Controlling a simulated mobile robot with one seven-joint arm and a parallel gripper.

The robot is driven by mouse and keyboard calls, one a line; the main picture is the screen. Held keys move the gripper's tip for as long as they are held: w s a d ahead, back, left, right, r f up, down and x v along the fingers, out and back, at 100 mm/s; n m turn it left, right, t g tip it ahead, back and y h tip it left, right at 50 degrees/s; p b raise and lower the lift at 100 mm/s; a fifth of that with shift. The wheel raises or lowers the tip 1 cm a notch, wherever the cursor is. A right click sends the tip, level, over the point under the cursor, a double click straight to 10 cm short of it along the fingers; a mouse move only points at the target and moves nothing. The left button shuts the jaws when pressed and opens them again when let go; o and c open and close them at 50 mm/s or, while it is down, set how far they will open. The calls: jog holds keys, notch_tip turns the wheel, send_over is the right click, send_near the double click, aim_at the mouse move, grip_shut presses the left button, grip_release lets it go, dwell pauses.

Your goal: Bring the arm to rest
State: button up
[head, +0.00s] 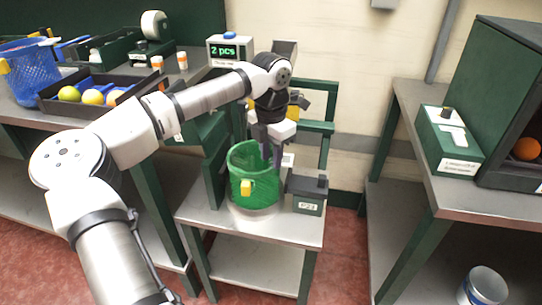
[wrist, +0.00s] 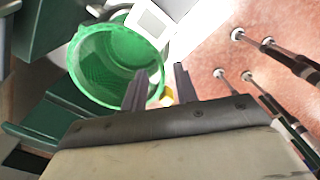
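My gripper (head: 272,160) hangs fingers-down at the right side of the green mesh basket (head: 243,190) on the small stand. In the wrist view the two fingertips (wrist: 158,82) are apart, with nothing held between them. The left finger overlaps the basket (wrist: 80,62) in that view. The basket's visible inside looks empty. Whether a finger touches its rim I cannot tell. My arm reaches across from the lower left, bent at the elbow.
A small green box (head: 307,194) stands right of the basket. At the back left are a tray (head: 60,104) of balls, a blue basket (head: 28,72) and a display reading "2 pcs" (head: 230,50). A right bench (head: 482,207) holds a dark cabinet with an orange (head: 526,148). Red floor lies between.

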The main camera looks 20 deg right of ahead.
jog(key=shift+r+p, duration=0.35)
jog(key=shift+r, duration=0.5)
jog(key=shift+f, duration=0.1)
